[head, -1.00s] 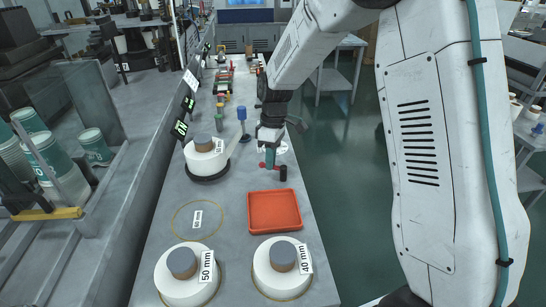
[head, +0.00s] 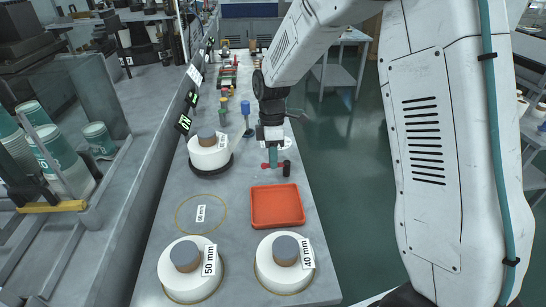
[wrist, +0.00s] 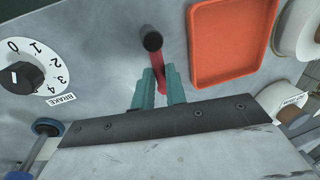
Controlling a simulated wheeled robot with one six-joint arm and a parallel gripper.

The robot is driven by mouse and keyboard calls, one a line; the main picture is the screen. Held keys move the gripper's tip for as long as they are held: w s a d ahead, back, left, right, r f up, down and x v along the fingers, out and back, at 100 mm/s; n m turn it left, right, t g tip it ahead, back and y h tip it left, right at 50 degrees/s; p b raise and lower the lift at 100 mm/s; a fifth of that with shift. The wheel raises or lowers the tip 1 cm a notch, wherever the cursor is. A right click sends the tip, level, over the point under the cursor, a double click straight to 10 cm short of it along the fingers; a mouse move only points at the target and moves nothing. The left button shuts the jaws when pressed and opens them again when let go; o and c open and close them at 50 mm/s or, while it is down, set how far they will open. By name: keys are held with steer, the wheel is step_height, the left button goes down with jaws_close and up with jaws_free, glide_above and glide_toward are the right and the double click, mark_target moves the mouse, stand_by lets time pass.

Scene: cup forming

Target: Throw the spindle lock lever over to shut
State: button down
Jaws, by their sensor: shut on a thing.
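The spindle lock lever is a red bar with a black knob (head: 286,168), lying on the grey bench behind the orange tray. In the wrist view its red bar (wrist: 156,64) runs from the black knob down between the teal fingers. My gripper (head: 273,158) points down at the lever from above. In the wrist view my gripper (wrist: 159,88) is shut on the red bar, with a finger on each side. The part of the lever beneath the fingers is hidden, and any shut marking cannot be made out.
An orange tray (head: 253,222) sits just in front of the lever. A brake dial (wrist: 23,75) marked 0 to 4 is close by. White spools labelled 50 mm (head: 178,285) and 40 mm (head: 270,277) stand at the front.

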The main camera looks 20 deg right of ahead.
steer(key=c, duration=1.4)
jaws_free()
steer(key=shift+c, duration=0.2)
step_height(320, 180, up, 8)
steer(key=w, duration=0.1)
steer(key=shift+w+d, duration=0.2)
steer(key=shift+w, duration=0.05)
steer(key=shift+f, duration=0.15)
